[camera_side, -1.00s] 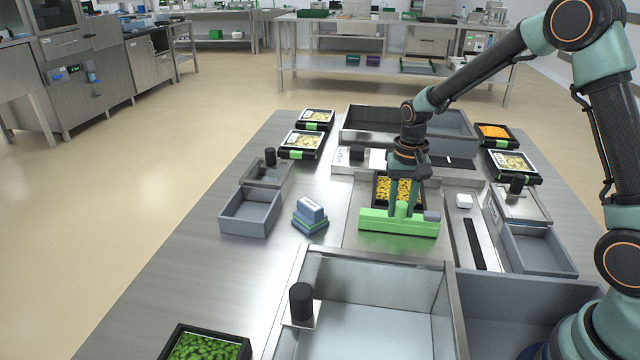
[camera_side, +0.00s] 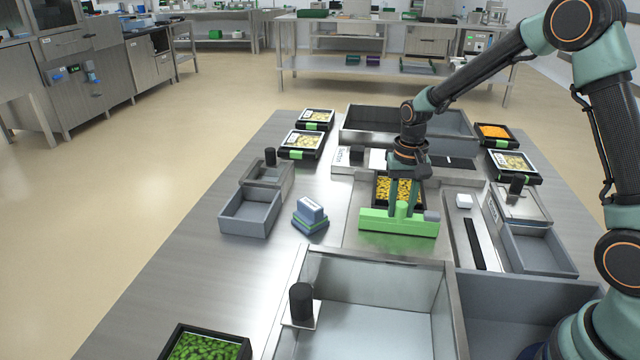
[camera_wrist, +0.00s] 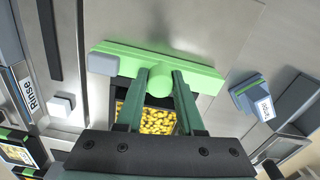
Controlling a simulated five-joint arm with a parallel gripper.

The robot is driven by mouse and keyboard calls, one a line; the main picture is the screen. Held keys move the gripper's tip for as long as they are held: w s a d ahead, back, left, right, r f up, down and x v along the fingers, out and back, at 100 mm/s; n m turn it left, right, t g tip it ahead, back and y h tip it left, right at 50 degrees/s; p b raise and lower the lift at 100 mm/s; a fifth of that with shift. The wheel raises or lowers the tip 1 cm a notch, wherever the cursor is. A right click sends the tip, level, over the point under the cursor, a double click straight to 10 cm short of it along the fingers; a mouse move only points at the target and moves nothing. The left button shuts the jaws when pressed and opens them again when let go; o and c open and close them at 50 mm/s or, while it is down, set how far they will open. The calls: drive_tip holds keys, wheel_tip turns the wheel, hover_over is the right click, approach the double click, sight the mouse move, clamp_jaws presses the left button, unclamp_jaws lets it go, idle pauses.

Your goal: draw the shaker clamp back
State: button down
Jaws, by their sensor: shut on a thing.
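The green shaker clamp (camera_side: 375,222) is a long bar with a round knob in the middle. It lies across the metal plate in front of a black tray of yellow pieces (camera_side: 383,183). My gripper (camera_side: 402,211) points down at the knob and is shut on it, one finger on each side. In the wrist view the clamp (camera_wrist: 115,57) runs across the top. My fingertips (camera_wrist: 160,75) flank its green knob (camera_wrist: 160,82). The yellow pieces (camera_wrist: 158,120) show between my fingers, partly hidden by them.
A blue-grey block stack (camera_side: 310,215) stands left of the clamp. A small white block (camera_side: 464,201) and a dark slot (camera_side: 474,245) are to its right. A large metal bin (camera_side: 380,260) lies nearer the camera. Bare plate shows between clamp and bin.

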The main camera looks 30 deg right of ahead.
drive_tip(key=shift+r, duration=0.1)
drive_tip(key=s+a, duration=0.6)
drive_tip(key=shift+s+a, duration=0.3)
drive_tip(key=shift+a, duration=0.05)
drive_tip(key=c, duration=0.5)
unclamp_jaws()
wheel_tip(320, 180, up, 12)
drive_tip(key=shift+r, duration=0.1)
